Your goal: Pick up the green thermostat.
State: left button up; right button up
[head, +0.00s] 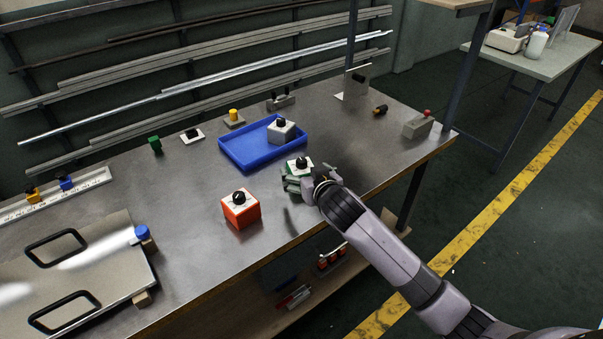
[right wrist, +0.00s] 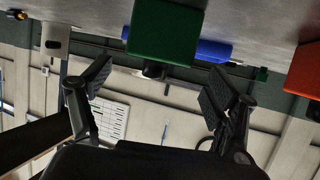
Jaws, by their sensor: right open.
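The green thermostat (head: 294,168) is a small box with a white top face and a black knob, on the metal table near its front edge. It also shows in the right wrist view (right wrist: 165,32), its green side at the top with the dark knob below. My right gripper (head: 310,180) is open at the thermostat and partly covers it in the head view. In the right wrist view my right gripper (right wrist: 162,72) has its fingers spread wide, with the knob between the tips and no visible grip. My left gripper is not in view.
A red-orange thermostat (head: 241,213) stands to the left. A blue tray (head: 235,160) behind holds a grey thermostat (head: 281,131). A grey box with a red button (head: 418,126) stands at the right end. A metal panel with black handles (head: 110,260) lies at the left.

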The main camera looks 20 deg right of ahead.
aim_at(303, 169)
jog(key=shift+f+p+x, duration=0.1)
jog(key=shift+p+x, duration=0.1)
jog(key=shift+x, duration=1.15)
jog(key=shift+f+p+x, duration=0.15)
jog(key=shift+p+x, duration=0.05)
jog(key=shift+x, duration=1.2)
jog(key=shift+s+d+r, duration=0.1)
jog(key=shift+s+d, duration=0.05)
jog(key=shift+c, duration=0.2)
jog(key=c, duration=1.3)
